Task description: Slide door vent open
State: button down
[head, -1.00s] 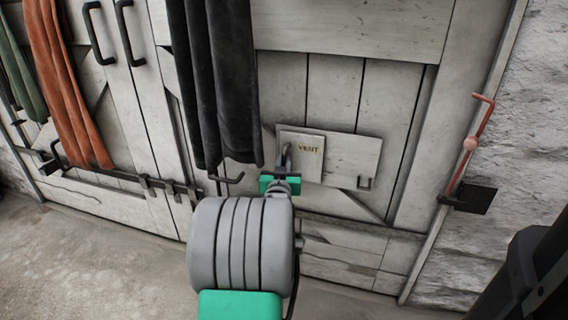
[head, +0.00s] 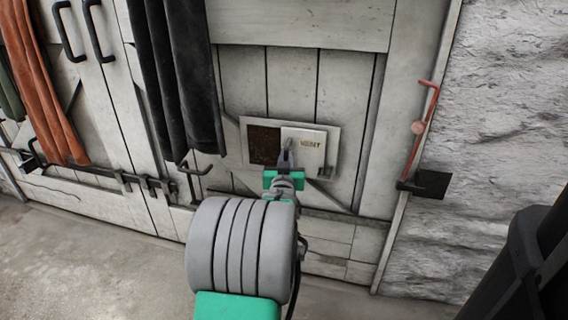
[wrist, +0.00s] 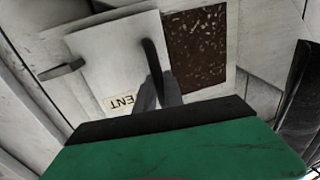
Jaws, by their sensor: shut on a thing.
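The vent cover (head: 312,149) is a pale sliding plate marked VENT, on a wider backing panel (head: 333,133) low on the grey wooden door. The cover stands over the panel's right part. A dark brown, speckled opening (head: 264,145) shows to its left. In the wrist view the cover (wrist: 105,62) shows beside the bare opening (wrist: 195,48). My gripper (head: 288,158) is shut on the cover's dark upright handle (wrist: 152,60), near the cover's left edge. The fingertips partly hide the handle's lower end.
Dark cloth (head: 180,80) hangs left of the vent above a hook (head: 193,170). A red bent rod (head: 423,125) stands on the right door edge by the rough stone wall (head: 500,110). A small dark bracket (head: 325,172) sits at the panel's lower right.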

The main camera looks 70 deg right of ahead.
jog(key=shift+s+f, duration=0.1)
jog(key=shift+s, duration=0.2)
jog(key=c, duration=1.5)
grip_release()
jog(key=shift+s+d, duration=0.1)
jog(key=shift+s, duration=0.1)
jog(key=shift+o, duration=0.2)
jog(key=shift+w, duration=0.1)
jog(key=p+v, duration=0.2)
jog(key=v, duration=0.6)
